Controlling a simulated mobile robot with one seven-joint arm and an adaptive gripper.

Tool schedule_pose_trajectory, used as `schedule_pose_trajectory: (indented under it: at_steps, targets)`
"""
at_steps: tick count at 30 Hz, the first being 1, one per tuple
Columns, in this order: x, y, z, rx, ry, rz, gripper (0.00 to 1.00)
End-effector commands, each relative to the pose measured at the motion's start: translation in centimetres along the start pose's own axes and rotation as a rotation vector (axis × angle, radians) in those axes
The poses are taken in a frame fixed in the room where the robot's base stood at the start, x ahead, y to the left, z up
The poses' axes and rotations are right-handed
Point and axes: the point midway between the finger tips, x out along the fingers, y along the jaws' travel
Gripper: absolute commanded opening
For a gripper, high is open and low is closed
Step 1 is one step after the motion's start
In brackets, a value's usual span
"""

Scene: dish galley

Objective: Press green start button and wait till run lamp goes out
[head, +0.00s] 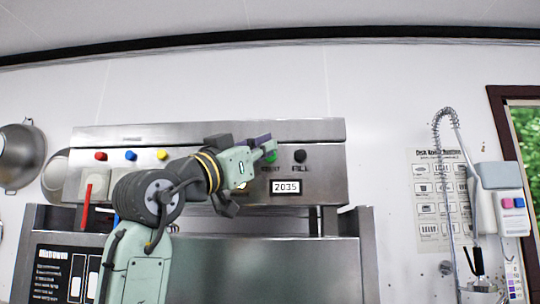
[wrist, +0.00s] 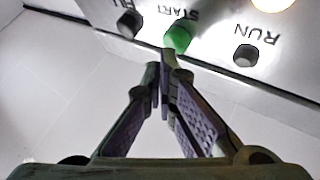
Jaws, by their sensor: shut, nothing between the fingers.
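My gripper (head: 266,146) is shut and empty, its tips close together at the green start button in the wrist view (wrist: 166,66). The green start button (wrist: 178,38) sits beside the tips, above the START label in true orientation; the wrist view is upside down. Whether the tips touch it I cannot tell. In the head view the gripper partly covers the green button (head: 271,157). By the RUN label is a dark round fitting (wrist: 246,55) on one side and a bright, cream-coloured round light (wrist: 270,4) on the other, cut by the frame edge. A pale yellow glow (head: 241,185) shows past my wrist.
A black FILL knob (head: 300,156) is right of the start button, above a display (head: 286,187) reading 2035. Red (head: 100,156), blue (head: 131,155) and yellow (head: 162,155) knobs are to the left. A spray hose (head: 447,117) hangs at the right.

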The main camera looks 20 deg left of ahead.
Motion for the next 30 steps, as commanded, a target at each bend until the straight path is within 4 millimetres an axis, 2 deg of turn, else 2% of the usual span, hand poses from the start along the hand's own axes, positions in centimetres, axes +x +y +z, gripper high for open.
schedule_pose_trajectory:
  at_steps: [30]
  targets:
    - [0.70, -0.53, 0.51, -0.001, 0.000, 0.000, 0.00]
